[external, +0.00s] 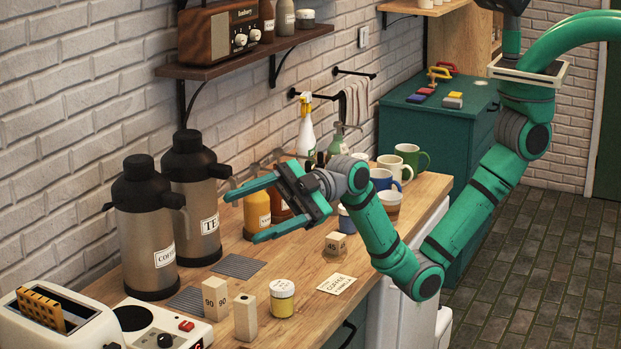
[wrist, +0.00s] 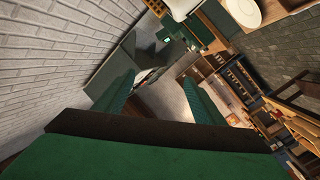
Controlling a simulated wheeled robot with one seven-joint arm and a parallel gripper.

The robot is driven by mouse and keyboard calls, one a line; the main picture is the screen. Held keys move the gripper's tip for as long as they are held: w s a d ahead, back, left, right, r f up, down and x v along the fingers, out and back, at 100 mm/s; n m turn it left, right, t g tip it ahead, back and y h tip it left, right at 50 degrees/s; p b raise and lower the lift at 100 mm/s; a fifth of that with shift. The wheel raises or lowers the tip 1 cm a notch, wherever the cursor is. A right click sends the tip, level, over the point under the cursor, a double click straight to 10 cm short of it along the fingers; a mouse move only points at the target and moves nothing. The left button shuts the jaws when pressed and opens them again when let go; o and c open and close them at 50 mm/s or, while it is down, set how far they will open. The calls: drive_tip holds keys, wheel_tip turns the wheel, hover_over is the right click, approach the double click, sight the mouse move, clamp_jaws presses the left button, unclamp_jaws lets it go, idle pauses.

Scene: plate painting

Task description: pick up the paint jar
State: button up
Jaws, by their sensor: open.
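The paint jar (external: 282,303) is a small jar with a pale lid and a yellow label. It stands upright near the front edge of the wooden counter in the external view. My gripper (external: 242,217) is open and empty, with its green fingers pointing left. It is above the counter, farther back than the jar and apart from it. In the wrist view my gripper (wrist: 155,97) shows its two fingers spread with nothing between them. I cannot make out the jar in the wrist view.
Wooden blocks (external: 245,317) stand just left of the jar, and a small card (external: 336,284) lies to its right. Two tall flasks (external: 197,200), yellow and orange bottles (external: 257,213), and mugs (external: 410,156) stand farther back. A toaster (external: 55,322) is at front left.

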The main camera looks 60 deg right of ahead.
drive_tip(key=w+d+r, duration=0.1)
drive_tip(key=d+r, duration=0.2)
drive_tip(key=r, duration=1.5)
drive_tip(key=s+a+f+n+g+h, duration=0.1)
drive_tip(key=s+a+n+g, duration=0.1)
drive_tip(key=s, duration=0.1)
drive_tip(key=m+g+h, duration=0.4)
drive_tip(key=m+h, duration=0.2)
drive_tip(key=h, duration=1)
hover_over(282, 285)
drive_tip(key=f, duration=3.2)
drive_tip(key=shift+w+d+f, duration=0.15)
drive_tip(key=shift+d+f, duration=0.05)
wheel_tip(282, 285, down, 4)
drive_tip(key=shift+d+f, duration=0.1)
drive_tip(key=shift+f, duration=0.15)
drive_tip(key=shift+a+f, duration=0.2)
drive_tip(key=shift+f, duration=1.4)
drive_tip(key=shift+a+f, duration=0.15)
drive_tip(key=shift+f, duration=1.45)
drive_tip(key=c, duration=1.2)
